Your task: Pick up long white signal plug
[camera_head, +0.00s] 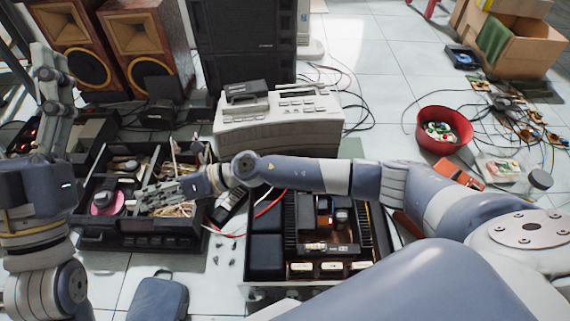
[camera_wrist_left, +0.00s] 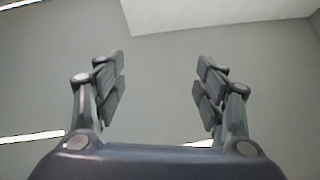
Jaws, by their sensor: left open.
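My right gripper (camera_head: 160,195) reaches into the black compartment tray (camera_head: 140,238) on the floor at the left, low over the cables there. Its fingers are small in the head view, and I cannot tell whether they are parted or closed on something. Thin white pieces (camera_head: 173,148) stick up at the tray's back; I cannot tell whether one is the long white signal plug. My left gripper (camera_head: 55,88) is raised at the left edge, pointing up, away from the tray. In the left wrist view the left gripper (camera_wrist_left: 161,80) is open and empty, facing a bare grey surface.
An opened amplifier chassis (camera_head: 262,292) lies right of the tray, under my right arm. A beige device (camera_head: 280,137) stands behind it. Wooden speakers (camera_head: 150,35) and a black stack (camera_head: 245,40) stand at the back. A red bowl (camera_head: 445,116) and loose electronics lie right.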

